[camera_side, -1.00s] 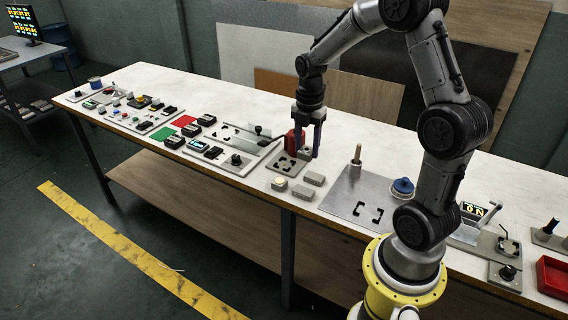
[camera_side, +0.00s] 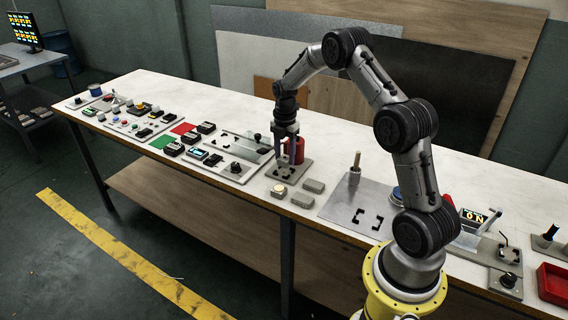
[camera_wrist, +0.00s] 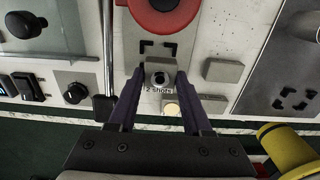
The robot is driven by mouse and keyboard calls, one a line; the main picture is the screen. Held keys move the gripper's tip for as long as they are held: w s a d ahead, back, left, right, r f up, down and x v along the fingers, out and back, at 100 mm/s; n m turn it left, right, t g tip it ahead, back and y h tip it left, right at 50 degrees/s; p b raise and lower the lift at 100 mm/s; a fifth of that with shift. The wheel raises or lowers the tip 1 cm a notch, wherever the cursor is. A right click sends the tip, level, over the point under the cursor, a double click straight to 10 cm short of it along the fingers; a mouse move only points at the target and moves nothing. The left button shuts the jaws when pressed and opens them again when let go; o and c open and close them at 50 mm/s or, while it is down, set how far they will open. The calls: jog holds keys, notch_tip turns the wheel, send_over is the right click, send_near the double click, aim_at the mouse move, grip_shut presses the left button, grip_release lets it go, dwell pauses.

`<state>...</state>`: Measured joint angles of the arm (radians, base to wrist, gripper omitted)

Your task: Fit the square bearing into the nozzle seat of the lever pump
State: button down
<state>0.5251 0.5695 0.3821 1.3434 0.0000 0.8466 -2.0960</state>
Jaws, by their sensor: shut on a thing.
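My gripper (camera_side: 285,158) is over the near part of a small grey plate (camera_side: 291,171); it also shows in the wrist view (camera_wrist: 161,76). Its two fingers are shut on the square bearing (camera_wrist: 153,68), a grey block with a dark round hole. Black corner brackets, seemingly the nozzle seat (camera_wrist: 158,45), lie on the plate just above the bearing in the wrist view. A red round body (camera_wrist: 165,8), apparently part of the lever pump, stands beyond them. Label text, "2 shots", shows below the bearing. I cannot tell the bearing's height above the plate.
Grey blocks (camera_side: 313,186) and a block with a pale round top (camera_side: 279,191) lie by the plate. A metal sheet (camera_side: 345,203) with black corner marks and an upright post (camera_side: 355,165) is to the right. A panel with a bar and knob (camera_side: 235,147) is to the left.

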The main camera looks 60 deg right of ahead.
aim_at(284, 157)
jog(key=shift+w+d+f, duration=0.15)
jog(key=shift+w+f, duration=0.05)
jog(key=shift+f, duration=0.05)
jog(key=shift+w+f, duration=0.1)
jog(key=shift+f, duration=1.45)
jog(key=shift+f, duration=0.1)
jog(key=c, duration=0.6)
grip_release()
jog(key=shift+f, duration=0.1)
